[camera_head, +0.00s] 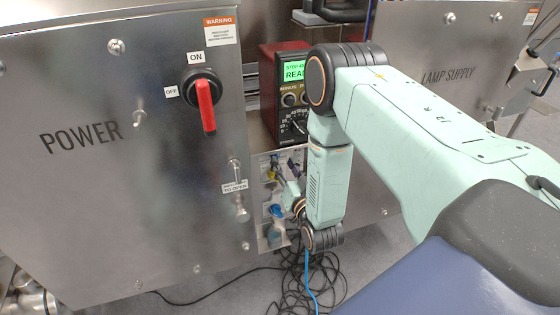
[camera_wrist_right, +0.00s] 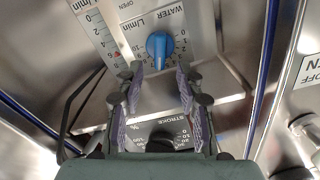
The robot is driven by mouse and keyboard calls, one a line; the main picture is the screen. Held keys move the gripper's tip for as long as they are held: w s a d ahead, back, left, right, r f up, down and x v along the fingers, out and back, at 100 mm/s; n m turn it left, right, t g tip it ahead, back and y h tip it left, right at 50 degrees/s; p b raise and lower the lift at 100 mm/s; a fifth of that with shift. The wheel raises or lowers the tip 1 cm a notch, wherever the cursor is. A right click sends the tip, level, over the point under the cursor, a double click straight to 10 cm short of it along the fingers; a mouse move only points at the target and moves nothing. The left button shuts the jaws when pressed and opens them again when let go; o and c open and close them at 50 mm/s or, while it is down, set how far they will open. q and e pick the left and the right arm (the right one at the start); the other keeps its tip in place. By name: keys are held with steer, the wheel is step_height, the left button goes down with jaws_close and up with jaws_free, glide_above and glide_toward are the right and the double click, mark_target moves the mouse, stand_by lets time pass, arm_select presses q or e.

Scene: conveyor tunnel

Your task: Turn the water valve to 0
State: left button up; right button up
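The water valve is a blue knob (camera_wrist_right: 158,48) on a white plate marked WATER and L/min in the right wrist view. A number scale with 0, 1 and 2 runs down its right side. The knob's exact setting is too small to tell. My right gripper (camera_wrist_right: 158,82) is open, its ridged fingers apart on either side below the knob, with nothing between them. In the head view my right gripper (camera_head: 290,193) is small and partly hidden by its arm, beside the narrow panel (camera_head: 262,235). My left gripper is not in view.
The POWER cabinet (camera_head: 75,200) with a red switch (camera_head: 206,105) stands left of the panel. A control box (camera_head: 268,75) with a green screen sits above it. Black cables (camera_head: 320,270) lie on the floor. A STROKE dial (camera_wrist_right: 160,140) lies below the valve.

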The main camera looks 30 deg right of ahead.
mark_target(278, 155)
steer(key=shift+b+x, duration=0.4)
steer(key=shift+x, duration=1.4)
jaws_close()
